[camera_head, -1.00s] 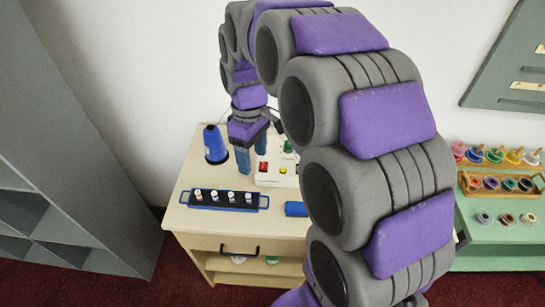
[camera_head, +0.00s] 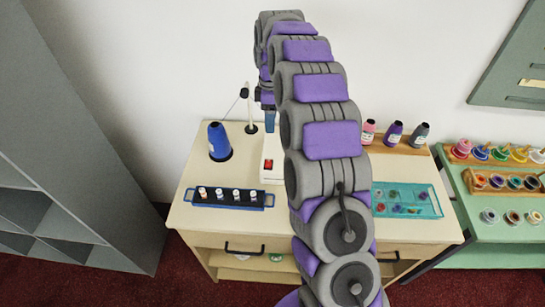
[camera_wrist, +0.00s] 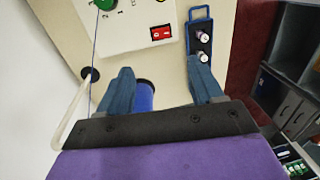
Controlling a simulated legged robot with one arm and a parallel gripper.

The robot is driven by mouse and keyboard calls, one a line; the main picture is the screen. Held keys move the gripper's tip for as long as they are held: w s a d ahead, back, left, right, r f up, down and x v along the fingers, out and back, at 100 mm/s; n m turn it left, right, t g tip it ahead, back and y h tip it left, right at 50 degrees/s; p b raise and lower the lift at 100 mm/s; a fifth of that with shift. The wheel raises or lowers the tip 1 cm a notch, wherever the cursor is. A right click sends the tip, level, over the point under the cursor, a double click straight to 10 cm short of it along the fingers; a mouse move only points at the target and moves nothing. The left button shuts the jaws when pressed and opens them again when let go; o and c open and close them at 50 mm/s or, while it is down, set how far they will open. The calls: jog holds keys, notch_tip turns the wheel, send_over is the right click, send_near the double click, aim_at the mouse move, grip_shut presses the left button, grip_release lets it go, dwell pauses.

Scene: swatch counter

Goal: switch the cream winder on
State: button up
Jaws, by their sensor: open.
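The cream winder (camera_head: 272,178) is a pale box on the table, mostly hidden behind my arm in the head view. Its red rocker switch (camera_head: 268,164) shows there at the left. In the wrist view the winder (camera_wrist: 134,32) fills the top, with the red rocker switch (camera_wrist: 161,33), a green knob (camera_wrist: 104,4) and a yellow part beside it. My gripper (camera_wrist: 160,68) is open, its two blue fingers apart, and appears just short of the switch in that view. I see no contact with it. In the head view my gripper (camera_head: 269,116) is partly hidden by my arm.
A blue thread cone (camera_head: 218,140) and a white post (camera_head: 250,105) stand left of the winder. A blue tray (camera_head: 268,200) with several small spools lies in front. A teal tray (camera_head: 436,201) and large spools (camera_head: 393,133) are to the right.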

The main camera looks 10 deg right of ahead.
aim_at(270, 162)
jog(key=f+b, duration=0.1)
jog(key=f, duration=0.4)
jog(key=s+f, duration=0.1)
jog(key=f, duration=0.5)
jog(key=s+f+b, duration=0.1)
jog(key=f, duration=0.4)
jog(key=shift+a+f+b, duration=0.2)
jog(key=shift+a+b, duration=0.1)
jog(key=shift+b, duration=0.05)
jog(key=shift+c, duration=0.2)
jog(key=c, duration=1)
jog(key=shift+s, duration=0.15)
jog(key=shift+a+r+t, duration=0.1)
jog(key=shift+t, duration=0.5)
jog(key=o, duration=1)
jog(key=shift+o, duration=0.2)
jog(key=shift+r, duration=0.1)
